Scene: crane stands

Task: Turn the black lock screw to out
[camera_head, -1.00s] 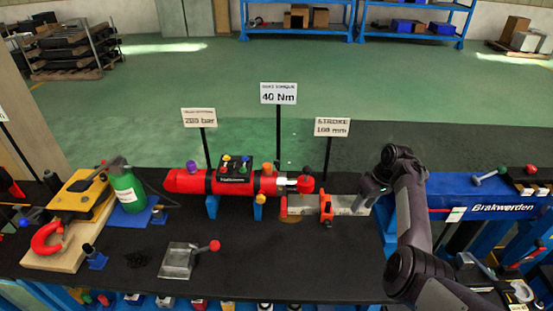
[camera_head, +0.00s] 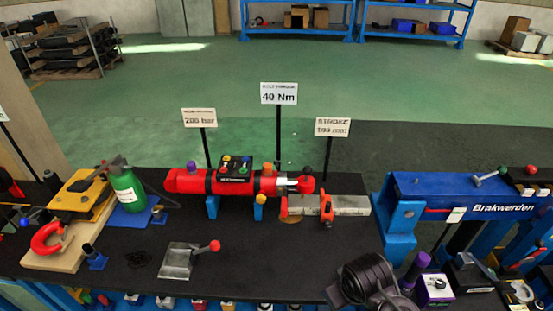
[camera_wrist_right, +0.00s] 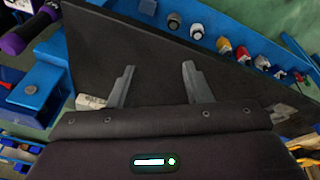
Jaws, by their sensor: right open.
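A red cylinder (camera_head: 184,181) lies on blue supports on the black bench top. A small black knob (camera_head: 307,171) stands at its right end, above a red ball-like end piece; I cannot tell for sure whether this is the lock screw. A grey bar (camera_head: 350,205) with an orange slider (camera_head: 326,207) lies just right of it. My right arm shows at the front right of the head view, with its fingertips hidden there. In the right wrist view my right gripper (camera_wrist_right: 155,85) is open, with nothing between its fingers. My left gripper is not in view.
Signs on posts, such as the 40 Nm sign (camera_head: 278,93), stand behind the cylinder. A blue beam (camera_head: 450,192) is at the right. A grey block with a red-ball lever (camera_head: 178,262) sits at the front. The bench between it and the grey bar is clear.

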